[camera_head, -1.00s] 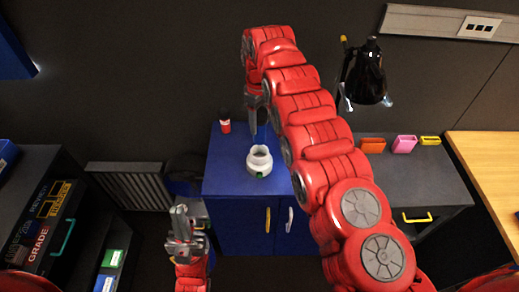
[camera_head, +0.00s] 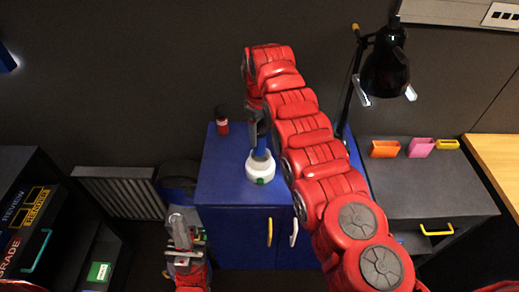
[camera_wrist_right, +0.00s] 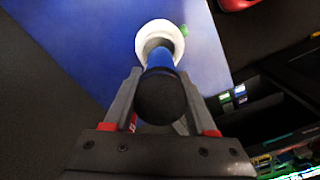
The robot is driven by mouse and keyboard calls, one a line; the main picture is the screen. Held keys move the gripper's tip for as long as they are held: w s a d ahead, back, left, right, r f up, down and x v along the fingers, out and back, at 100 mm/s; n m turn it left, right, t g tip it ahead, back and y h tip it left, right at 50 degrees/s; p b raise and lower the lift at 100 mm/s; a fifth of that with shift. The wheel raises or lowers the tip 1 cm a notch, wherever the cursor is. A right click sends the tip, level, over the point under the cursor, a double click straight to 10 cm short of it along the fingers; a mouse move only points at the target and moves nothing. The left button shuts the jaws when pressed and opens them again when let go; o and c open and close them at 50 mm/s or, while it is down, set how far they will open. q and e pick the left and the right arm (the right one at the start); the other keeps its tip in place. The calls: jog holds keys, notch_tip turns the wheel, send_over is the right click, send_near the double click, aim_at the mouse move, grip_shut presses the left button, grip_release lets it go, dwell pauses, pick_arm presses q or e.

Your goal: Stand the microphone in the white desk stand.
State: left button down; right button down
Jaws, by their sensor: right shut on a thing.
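The microphone has a blue body (camera_wrist_right: 162,60) and a round black head (camera_wrist_right: 160,97). My right gripper (camera_wrist_right: 160,95) is shut on it, with a finger on each side. In the head view the right gripper (camera_head: 254,128) is partly hidden behind my red arm, and the blue body (camera_head: 262,147) points down at the white desk stand (camera_head: 260,167). The white ring-shaped stand (camera_wrist_right: 143,38) is on the blue cabinet. The microphone's lower end is at the stand's opening; I cannot tell how deep. My left gripper (camera_head: 178,222) is low in front of the cabinet, away from both.
A black lamp (camera_head: 386,70) is at the right, above a dark cabinet with orange (camera_head: 385,149) and pink (camera_head: 420,147) holders. A dark shelf unit stands left.

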aim_at(259, 145)
jog(key=shift+f+p, duration=0.35)
jog(key=shift+f, duration=0.1)
notch_tip(259, 145, down, 4)
jog(key=shift+w+f, duration=0.1)
jog(key=shift+f, duration=0.15)
jog(key=shift+c, duration=1)
grip_release()
